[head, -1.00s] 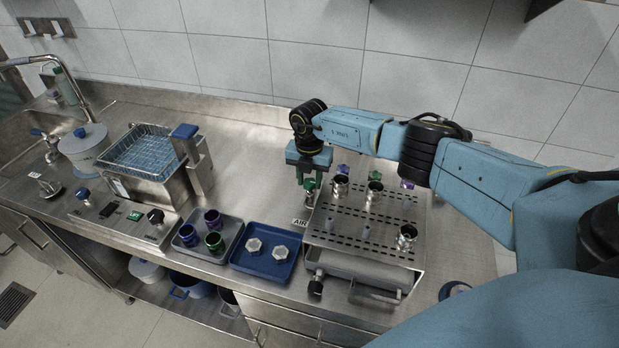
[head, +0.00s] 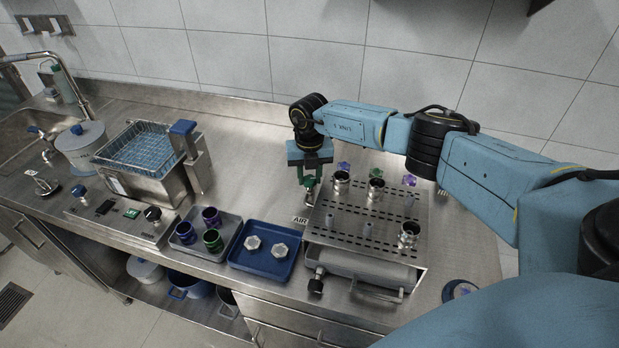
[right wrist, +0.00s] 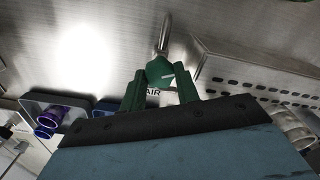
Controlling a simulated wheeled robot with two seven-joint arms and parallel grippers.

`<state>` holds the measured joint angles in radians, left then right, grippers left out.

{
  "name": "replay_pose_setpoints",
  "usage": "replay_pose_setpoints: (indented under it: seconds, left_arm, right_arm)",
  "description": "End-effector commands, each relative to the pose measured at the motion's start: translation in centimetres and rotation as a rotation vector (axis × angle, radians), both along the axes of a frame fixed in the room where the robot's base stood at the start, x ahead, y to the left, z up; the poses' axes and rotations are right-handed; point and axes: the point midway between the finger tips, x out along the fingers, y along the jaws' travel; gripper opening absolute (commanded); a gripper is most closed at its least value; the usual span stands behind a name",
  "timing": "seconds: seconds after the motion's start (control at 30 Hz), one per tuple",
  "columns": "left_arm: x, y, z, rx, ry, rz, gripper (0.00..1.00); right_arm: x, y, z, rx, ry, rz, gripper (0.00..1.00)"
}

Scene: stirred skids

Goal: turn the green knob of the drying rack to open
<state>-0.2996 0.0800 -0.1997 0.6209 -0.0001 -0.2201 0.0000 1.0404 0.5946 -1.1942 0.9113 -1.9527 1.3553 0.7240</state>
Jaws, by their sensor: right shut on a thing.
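The drying rack (head: 330,225) is a perforated metal stand at the right of the counter. Its green knob (head: 309,181) sits at the rack's back left corner, by the "AIR" label (head: 300,220). My right gripper (head: 309,178) comes down over the knob from above. In the right wrist view its green fingers (right wrist: 160,85) are shut on the green knob (right wrist: 160,70), which has a pale mark on its face. A metal pipe rises beyond the knob there. The fingers partly hide the knob in the head view. My left gripper is not in view.
Metal cups (head: 409,235) and pegs stand on the rack. A blue tray (head: 262,272) with two pale hexagonal pieces lies left of it, beside a grey tray (head: 186,245) with coloured cups. A wire basket bath (head: 148,190) stands farther left. The counter behind the trays is clear.

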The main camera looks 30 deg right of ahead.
Motion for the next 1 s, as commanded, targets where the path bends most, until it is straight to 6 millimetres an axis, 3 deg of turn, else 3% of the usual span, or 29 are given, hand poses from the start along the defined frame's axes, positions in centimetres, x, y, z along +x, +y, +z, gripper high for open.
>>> replay_pose_setpoints:
  seconds: [1.0]
  left_arm:
    - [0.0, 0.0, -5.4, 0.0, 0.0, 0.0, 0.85]
  right_arm:
    - [0.1, -0.1, 0.0, -0.002, -0.004, 0.965, 0.08]
